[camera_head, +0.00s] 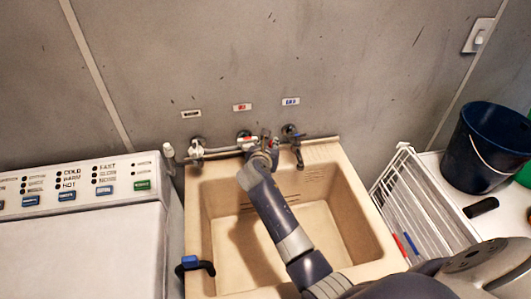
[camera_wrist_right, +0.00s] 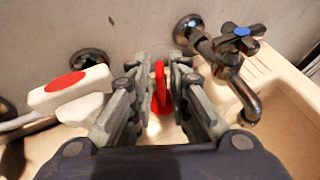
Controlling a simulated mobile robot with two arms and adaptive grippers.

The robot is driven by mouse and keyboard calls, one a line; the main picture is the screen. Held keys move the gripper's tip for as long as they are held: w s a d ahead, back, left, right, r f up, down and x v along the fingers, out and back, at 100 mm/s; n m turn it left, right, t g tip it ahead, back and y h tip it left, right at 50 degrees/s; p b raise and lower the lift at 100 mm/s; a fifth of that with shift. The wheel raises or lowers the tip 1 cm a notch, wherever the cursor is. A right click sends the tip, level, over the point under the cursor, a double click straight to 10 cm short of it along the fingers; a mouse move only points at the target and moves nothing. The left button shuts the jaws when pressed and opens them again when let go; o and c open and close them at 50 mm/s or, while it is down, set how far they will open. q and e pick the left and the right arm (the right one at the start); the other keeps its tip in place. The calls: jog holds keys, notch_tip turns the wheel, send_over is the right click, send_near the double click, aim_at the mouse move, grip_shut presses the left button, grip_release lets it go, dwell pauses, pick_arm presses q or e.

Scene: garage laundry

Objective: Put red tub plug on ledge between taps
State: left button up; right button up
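The red tub plug (camera_wrist_right: 160,90) shows edge-on and upright in the right wrist view, between the fingertips of my right gripper (camera_wrist_right: 160,82). The fingers are close on both sides of it and appear shut on it. In the head view my right gripper (camera_head: 262,152) is at the tub's back ledge (camera_head: 318,150), between the taps, and largely hides the plug. The blue-marked tap (camera_head: 296,140) is to its right; it also shows in the right wrist view (camera_wrist_right: 232,52). A white fitting with a red disc (camera_wrist_right: 68,88) is to its left. My left gripper is not in view.
The beige tub (camera_head: 350,215) is below my right arm. A black hook-like piece with a blue part (camera_head: 194,264) sits on its left rim. A washing machine (camera_head: 80,240) stands left. A white rack (camera_head: 420,205) and a dark blue bucket (camera_head: 485,150) are right.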

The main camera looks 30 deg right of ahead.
jog(key=v, duration=0.9)
jog(key=shift+b, duration=0.3)
